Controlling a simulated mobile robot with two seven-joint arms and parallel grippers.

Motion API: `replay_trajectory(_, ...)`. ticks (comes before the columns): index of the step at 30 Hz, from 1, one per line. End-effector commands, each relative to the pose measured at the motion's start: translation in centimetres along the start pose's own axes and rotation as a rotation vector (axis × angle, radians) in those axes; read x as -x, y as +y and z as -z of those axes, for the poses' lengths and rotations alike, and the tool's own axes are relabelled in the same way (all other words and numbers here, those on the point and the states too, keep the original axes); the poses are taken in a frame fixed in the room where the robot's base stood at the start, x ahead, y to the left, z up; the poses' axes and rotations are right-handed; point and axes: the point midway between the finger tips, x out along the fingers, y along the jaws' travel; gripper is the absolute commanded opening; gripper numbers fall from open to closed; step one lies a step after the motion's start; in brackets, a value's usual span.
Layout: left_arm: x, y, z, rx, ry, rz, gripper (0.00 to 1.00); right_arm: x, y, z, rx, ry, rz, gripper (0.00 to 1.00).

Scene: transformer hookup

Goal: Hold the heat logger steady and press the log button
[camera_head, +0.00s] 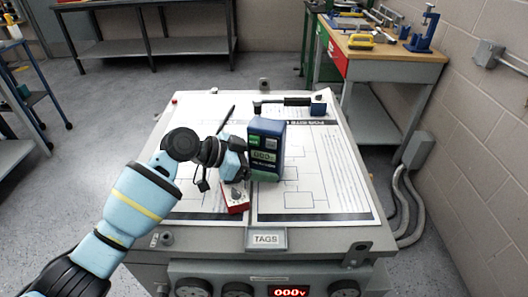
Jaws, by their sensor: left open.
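The heat logger (266,150) is a blue handheld device with a lit greenish display and small buttons on its face. It stands upright near the middle of the table's white sheets. My left arm reaches in from the lower left. Its gripper (238,168) is open at the logger's left side, partly hidden behind my wrist. I cannot tell whether the fingers touch the logger. A log button cannot be singled out at this size. My right gripper is out of view.
A small red box with a dial (235,197) sits just in front of my left gripper. A dark pen (227,117) and a black tool (283,102) lie behind. A TAGS plate (266,239) is on the front edge. The right side of the sheets (335,180) is clear.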

Motion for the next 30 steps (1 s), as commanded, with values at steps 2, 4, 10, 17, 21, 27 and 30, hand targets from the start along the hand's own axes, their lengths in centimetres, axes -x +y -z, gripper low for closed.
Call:
replay_trajectory(2, -0.24, 0.02, -0.03, 0.000, 0.000, -0.001, 0.78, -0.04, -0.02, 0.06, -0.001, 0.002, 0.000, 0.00)
replay_trajectory(4, -0.28, 0.01, -0.01, 0.000, 0.000, 0.000, 0.78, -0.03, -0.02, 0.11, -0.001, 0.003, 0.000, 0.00)
replay_trajectory(10, -0.26, 0.02, 0.02, 0.000, 0.000, 0.000, 0.78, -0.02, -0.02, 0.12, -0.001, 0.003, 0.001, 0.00)
replay_trajectory(17, -0.25, 0.02, 0.01, 0.000, 0.000, 0.000, 0.49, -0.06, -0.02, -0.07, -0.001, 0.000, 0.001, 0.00)
replay_trajectory(21, -0.25, 0.01, 0.00, 0.000, -0.001, 0.000, 0.33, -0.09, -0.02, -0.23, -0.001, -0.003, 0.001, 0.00)
replay_trajectory(27, -0.24, 0.01, 0.00, 0.000, -0.001, 0.000, 0.33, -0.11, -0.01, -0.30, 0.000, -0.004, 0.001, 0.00)
replay_trajectory(30, -0.24, 0.00, -0.01, 0.000, -0.001, 0.000, 0.33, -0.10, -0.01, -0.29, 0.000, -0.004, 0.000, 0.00)
